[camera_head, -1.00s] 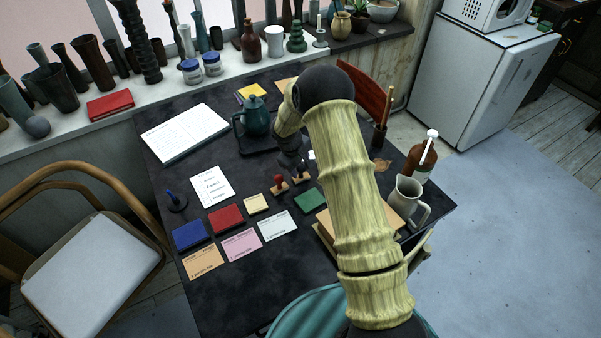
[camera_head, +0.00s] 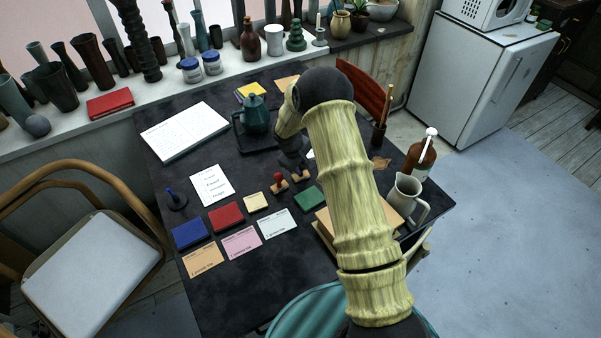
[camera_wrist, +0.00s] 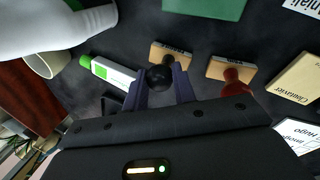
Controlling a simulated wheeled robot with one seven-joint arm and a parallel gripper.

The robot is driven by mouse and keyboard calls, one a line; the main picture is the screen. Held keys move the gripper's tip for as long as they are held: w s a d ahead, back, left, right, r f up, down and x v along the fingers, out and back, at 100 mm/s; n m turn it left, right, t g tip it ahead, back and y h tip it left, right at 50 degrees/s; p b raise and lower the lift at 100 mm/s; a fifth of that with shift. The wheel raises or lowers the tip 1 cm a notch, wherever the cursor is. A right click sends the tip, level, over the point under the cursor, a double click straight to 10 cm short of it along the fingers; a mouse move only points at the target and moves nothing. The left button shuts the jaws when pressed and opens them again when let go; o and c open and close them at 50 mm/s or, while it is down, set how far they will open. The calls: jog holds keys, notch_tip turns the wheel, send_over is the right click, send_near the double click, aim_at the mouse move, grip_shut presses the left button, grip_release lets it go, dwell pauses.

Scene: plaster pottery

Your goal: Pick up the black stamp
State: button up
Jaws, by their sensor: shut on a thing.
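The black stamp has a round black knob (camera_wrist: 158,77) on a wooden block base (camera_wrist: 171,54). In the wrist view the two fingers of my gripper (camera_wrist: 162,80) are shut on the knob from both sides. In the head view the stamp's wooden base (camera_head: 301,176) shows just below my gripper (camera_head: 296,166), and its knob is mostly hidden. The base appears to be at the table surface; I cannot tell whether it is lifted. The red stamp (camera_head: 279,180) stands close beside it on its left and also shows in the wrist view (camera_wrist: 236,82).
A green pad (camera_head: 309,199) and a yellowish card (camera_head: 256,202) lie near the stamps. A teapot (camera_head: 256,115) stands behind. A white-and-green box (camera_wrist: 107,73) lies close to my fingers. The jug (camera_head: 405,197) and brown bottle (camera_head: 420,160) stand at the right edge.

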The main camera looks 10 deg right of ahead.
notch_tip(320, 180, up, 10)
jog(key=shift+r+b, duration=0.1)
jog(key=shift+b, duration=0.4)
dwell(0.4)
jog(key=o, duration=0.4)
jog(key=c, duration=0.3)
jog(key=shift+o, duration=0.7)
jog(key=shift+c, duration=0.3)
